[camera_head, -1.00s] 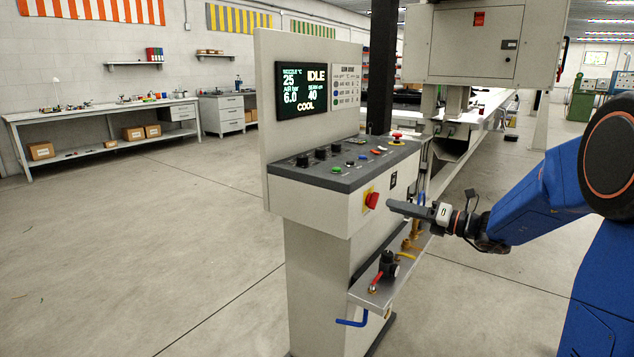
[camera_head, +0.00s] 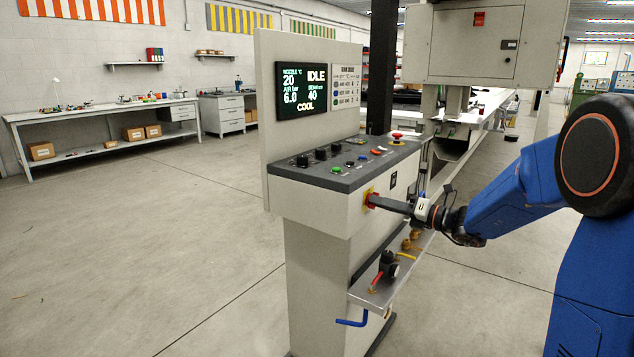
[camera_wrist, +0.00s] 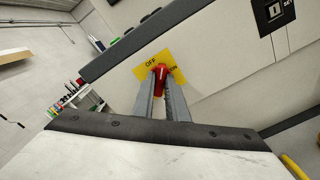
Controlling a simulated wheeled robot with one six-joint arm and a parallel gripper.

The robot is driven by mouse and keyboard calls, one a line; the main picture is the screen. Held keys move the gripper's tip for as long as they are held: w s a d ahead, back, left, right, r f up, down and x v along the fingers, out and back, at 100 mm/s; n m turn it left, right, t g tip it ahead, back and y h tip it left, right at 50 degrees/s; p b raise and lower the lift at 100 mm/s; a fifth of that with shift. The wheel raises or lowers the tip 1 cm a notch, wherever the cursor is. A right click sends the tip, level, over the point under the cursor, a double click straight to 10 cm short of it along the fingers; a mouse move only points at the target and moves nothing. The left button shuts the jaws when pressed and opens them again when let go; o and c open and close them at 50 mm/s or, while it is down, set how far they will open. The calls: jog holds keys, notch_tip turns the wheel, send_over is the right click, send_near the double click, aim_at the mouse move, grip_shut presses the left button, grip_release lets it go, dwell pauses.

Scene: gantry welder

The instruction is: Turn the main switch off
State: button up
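The main switch is a red knob (camera_wrist: 159,79) on a yellow plate (camera_wrist: 143,69) with "OFF" lettering, on the side of the grey control console (camera_head: 330,214). In the head view the yellow plate (camera_head: 367,201) shows just left of my fingertips, which cover most of the red knob. In the wrist view my gripper (camera_wrist: 161,84) has one finger on each side of the knob, with no clear gap at the tips; it looks shut on it. The lower part of the plate is partly hidden by the fingers.
A shelf (camera_head: 376,294) with a red-handled valve and yellow pipework juts out below the switch. The console top carries several knobs and a red emergency button (camera_head: 397,136). A screen (camera_head: 305,91) reads IDLE. Floor to the left is open.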

grip_shut()
jog(key=n, duration=0.9)
jog(key=shift+o, duration=2.4)
grip_release()
